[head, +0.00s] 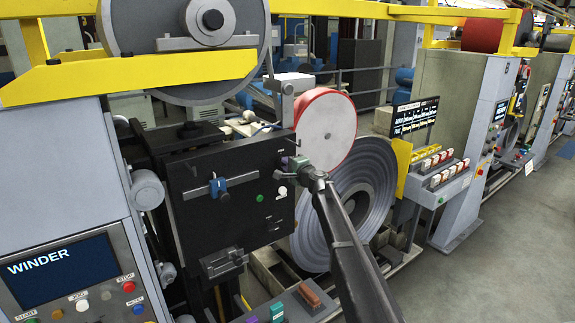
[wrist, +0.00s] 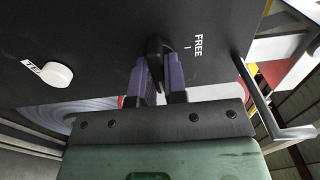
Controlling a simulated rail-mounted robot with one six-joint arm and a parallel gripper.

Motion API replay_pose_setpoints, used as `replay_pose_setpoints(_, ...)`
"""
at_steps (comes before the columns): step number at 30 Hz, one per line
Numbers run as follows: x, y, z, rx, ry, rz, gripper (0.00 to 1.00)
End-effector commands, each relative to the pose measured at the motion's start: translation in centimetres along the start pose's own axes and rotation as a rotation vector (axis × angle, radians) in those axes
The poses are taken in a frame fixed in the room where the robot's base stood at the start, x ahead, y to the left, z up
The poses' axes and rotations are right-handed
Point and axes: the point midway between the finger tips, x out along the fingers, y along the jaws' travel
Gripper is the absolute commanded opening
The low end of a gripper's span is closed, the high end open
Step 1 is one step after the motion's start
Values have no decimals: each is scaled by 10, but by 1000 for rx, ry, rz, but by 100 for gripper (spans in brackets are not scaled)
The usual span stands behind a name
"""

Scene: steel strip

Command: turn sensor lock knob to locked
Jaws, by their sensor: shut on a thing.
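The black sensor lock knob (wrist: 154,47) projects from the black panel (wrist: 90,35) in the wrist view. A white FREE label (wrist: 198,45) with a short tick is printed beside it. My gripper (wrist: 159,75) has its two purple fingers on either side of the knob, shut on it. In the head view my gripper (head: 288,162) is at the upper right edge of the black panel (head: 225,215), and the knob is hidden there. No locked marking is readable.
A white round knob (wrist: 57,74) stands on the panel to the left in the wrist view. A bent metal bar (wrist: 259,93) is close on the right.

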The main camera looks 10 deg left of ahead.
Motion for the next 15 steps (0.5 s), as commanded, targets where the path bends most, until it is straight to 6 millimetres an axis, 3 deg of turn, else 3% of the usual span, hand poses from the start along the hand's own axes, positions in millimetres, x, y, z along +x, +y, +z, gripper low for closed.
replay_pose_setpoints(4, -1, 1, 1, 0, -1, 0, 0)
replay_pose_setpoints(5, -1, 1, 1, 0, -1, 0, 17)
replay_pose_setpoints(9, -1, 1, 0, 0, -1, 0, 38)
replay_pose_setpoints(15, 0, 0, 0, 0, 0, 0, 38)
